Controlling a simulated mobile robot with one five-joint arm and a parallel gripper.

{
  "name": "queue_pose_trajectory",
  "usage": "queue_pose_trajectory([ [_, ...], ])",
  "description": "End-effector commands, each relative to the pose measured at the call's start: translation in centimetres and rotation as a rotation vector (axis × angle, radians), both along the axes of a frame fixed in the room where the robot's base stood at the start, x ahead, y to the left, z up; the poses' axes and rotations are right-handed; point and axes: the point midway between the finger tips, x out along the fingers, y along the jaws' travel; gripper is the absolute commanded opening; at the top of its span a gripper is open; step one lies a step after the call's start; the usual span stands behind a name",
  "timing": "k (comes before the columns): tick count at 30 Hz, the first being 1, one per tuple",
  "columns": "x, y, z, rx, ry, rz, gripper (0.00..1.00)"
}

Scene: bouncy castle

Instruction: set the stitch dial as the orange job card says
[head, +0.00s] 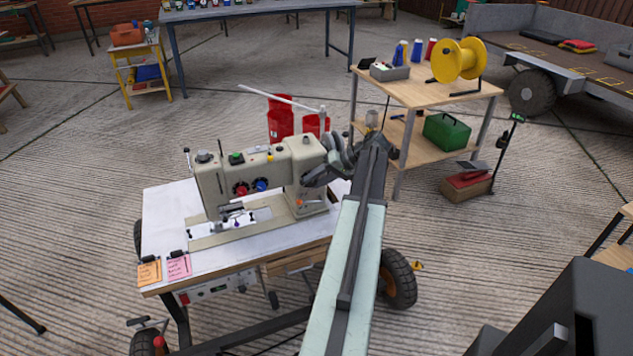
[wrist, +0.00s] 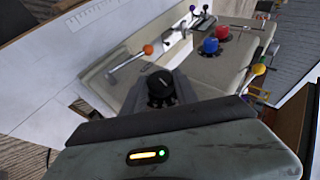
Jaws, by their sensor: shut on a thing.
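The cream sewing machine (head: 250,172) stands on a white-topped table (head: 165,215). In the wrist view a black dial (wrist: 160,84) with a small pale mark sits on the machine's end. My gripper (wrist: 160,92) is shut on this dial, its fingers on either side.
Red (wrist: 210,45) and blue (wrist: 222,32) knobs and an orange-tipped lever (wrist: 148,50) are on the machine near my gripper. A wooden shelf table (head: 425,92) stands at the back right.

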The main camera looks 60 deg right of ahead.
Motion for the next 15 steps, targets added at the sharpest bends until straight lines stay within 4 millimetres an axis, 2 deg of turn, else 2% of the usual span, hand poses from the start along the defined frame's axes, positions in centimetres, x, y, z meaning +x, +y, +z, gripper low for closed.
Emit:
queue_pose_trajectory([
  [8,-0.33,0.12,-0.17,0.002,0.009,0.003,0.0],
  [9,-0.33,0.12,-0.17,0.001,0.01,0.003,0.46],
  [10,-0.3,0.11,-0.17,0.002,0.009,0.003,0.55],
  [15,-0.19,0.08,-0.11,0.0,0.006,0.002,0.57],
])
